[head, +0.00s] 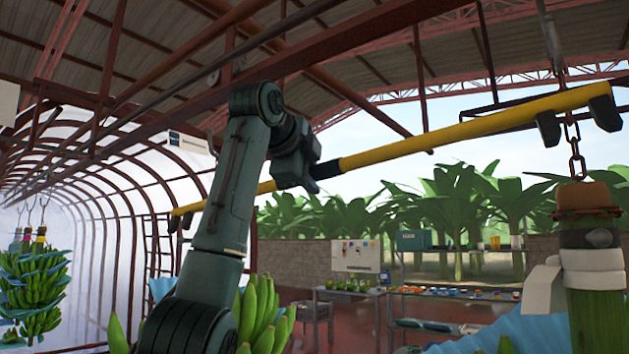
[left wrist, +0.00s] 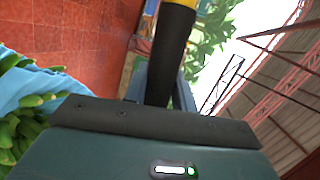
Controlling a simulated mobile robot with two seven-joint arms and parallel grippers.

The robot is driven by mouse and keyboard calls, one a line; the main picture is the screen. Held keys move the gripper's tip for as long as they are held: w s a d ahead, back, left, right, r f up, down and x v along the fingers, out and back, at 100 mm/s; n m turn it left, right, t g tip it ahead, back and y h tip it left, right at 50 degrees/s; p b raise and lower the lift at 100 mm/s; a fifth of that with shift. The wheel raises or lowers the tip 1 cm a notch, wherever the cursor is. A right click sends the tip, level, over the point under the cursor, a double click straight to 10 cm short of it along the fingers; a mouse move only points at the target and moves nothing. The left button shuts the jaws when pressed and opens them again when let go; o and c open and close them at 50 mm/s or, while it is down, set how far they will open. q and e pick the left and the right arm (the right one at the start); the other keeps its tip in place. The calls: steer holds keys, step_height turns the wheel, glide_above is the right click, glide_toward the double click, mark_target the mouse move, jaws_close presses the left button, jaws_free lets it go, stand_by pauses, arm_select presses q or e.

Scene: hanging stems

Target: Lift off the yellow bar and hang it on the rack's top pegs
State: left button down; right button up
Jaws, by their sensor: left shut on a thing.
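The long yellow bar (head: 440,137) runs slantwise across the head view, higher at the right, with dark forked ends. My left gripper (head: 309,172) is shut on the bar's black middle sleeve (head: 326,169). In the left wrist view the black sleeve (left wrist: 170,50) goes down between the fingers, with a bit of yellow at the top edge. The bar's left end (head: 185,212) shows beyond my arm. I cannot make out the rack's top pegs. My right gripper is not in view.
A thick green stem (head: 597,300) hangs on a chain (head: 575,160) at the right, close to the bar's right end; whether they touch is unclear. Banana bunches (head: 35,290) hang at the left, others (head: 262,315) behind my arm. Tables (head: 350,293) stand at the back.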

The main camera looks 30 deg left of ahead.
arm_select(q)
steer(key=s+b, duration=0.4)
steer(key=s, duration=0.6)
steer(key=shift+a+f, duration=0.2)
steer(key=shift+a, duration=0.2)
